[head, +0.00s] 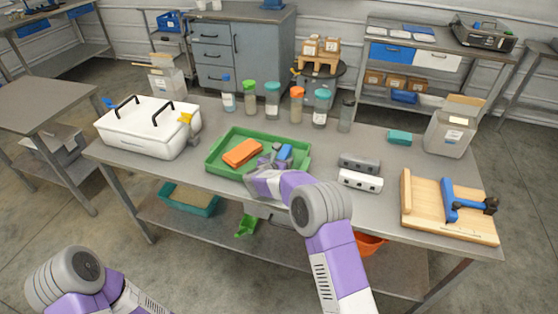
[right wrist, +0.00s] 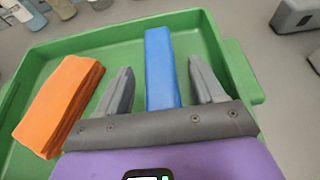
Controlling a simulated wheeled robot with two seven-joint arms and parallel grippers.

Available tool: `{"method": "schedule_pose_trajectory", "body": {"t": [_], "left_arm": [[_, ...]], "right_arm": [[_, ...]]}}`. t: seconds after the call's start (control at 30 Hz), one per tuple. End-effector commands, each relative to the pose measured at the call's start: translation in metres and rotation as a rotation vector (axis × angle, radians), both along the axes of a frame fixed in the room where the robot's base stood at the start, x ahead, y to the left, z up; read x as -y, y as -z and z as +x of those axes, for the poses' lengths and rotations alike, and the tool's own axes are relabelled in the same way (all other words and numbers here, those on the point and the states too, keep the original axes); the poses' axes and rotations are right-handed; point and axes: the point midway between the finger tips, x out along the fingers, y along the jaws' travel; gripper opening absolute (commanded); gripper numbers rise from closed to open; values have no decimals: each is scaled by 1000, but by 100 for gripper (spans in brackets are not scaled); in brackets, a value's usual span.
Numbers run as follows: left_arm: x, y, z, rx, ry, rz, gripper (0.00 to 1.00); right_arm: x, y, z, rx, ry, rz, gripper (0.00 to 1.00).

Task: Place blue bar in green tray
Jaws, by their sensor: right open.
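The green tray (head: 214,163) lies on the middle of the grey table; its wall also shows in the right wrist view (right wrist: 242,80). The blue bar (right wrist: 162,68) is inside the tray, at its right part; a bit of it shows in the head view (head: 285,152). My right gripper (head: 271,160) is over the right part of the tray. In the right wrist view its two fingers (right wrist: 158,85) are apart, one on each side of the bar, with gaps showing. My left arm is at the lower left; its gripper is out of the frame.
A grey block (head: 359,163) and a white block (head: 360,181) lie right of the tray. Several bottles (head: 272,100) stand behind it. A white lidded box (head: 150,128) is left, a wooden board (head: 447,206) right.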

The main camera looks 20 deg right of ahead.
Motion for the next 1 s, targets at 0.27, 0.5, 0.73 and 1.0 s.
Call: {"method": "schedule_pose_trajectory", "body": {"t": [0.27, 0.5, 0.73, 1.0], "left_arm": [[0, -8, 0, 0, 0, 0, 43], [0, -17, 0, 0, 0, 0, 43], [0, -23, 0, 0, 0, 0, 43], [0, -23, 0, 0, 0, 0, 43]], "right_arm": [[-15, -14, -17, 0, -4, -1, 68], [-43, -34, -56, 1, -4, -1, 68], [-62, -46, -82, 0, -2, 0, 68], [-66, -49, -90, 1, 1, 0, 68]]}}
